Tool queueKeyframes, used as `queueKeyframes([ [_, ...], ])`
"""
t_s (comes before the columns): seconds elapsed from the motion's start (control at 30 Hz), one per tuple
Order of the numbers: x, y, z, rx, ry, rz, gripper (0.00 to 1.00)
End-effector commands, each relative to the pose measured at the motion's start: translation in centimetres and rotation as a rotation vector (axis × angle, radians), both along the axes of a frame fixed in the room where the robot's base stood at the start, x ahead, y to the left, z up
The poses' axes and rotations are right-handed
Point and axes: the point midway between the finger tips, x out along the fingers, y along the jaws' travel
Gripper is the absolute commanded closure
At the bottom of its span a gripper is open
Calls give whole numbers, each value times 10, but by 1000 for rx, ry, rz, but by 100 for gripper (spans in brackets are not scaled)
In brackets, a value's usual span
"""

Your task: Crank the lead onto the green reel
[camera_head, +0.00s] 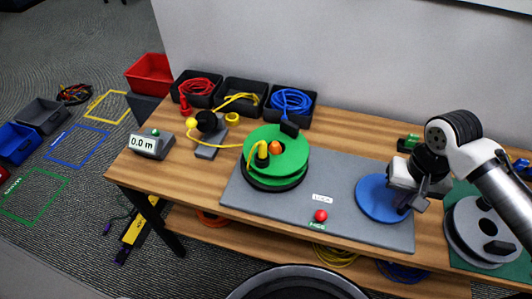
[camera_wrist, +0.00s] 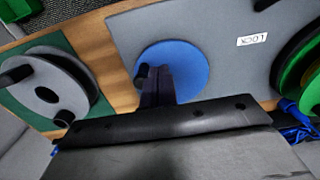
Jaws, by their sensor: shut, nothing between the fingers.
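The yellow lead (camera_head: 228,145) runs from the reel left to the grey guide stand (camera_head: 206,150). The blue crank disc (camera_head: 375,195) lies at the board's right; its dark handle (camera_wrist: 143,73) shows in the wrist view. My gripper (camera_head: 404,208) is shut and empty over the disc; its fingertips (camera_wrist: 156,72) appear just beside the handle. I cannot tell if they touch it. The meter (camera_head: 150,145) reads 0.0 m.
A red button (camera_head: 321,215) and a LOCK label (camera_head: 322,198) lie between reel and disc. A grey reel (camera_head: 465,220) stands on a green mat at the right. Black bins (camera_head: 243,97) with red, yellow and blue cables line the back left.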

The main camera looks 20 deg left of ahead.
Motion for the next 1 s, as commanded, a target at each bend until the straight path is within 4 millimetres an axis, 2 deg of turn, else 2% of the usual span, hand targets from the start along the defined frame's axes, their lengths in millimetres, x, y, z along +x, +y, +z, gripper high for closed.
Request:
queueKeyframes([
  [0.7,0,0,-45,1,0,0,100],
  [1.0,0,0,-46,0,0,0,100],
])
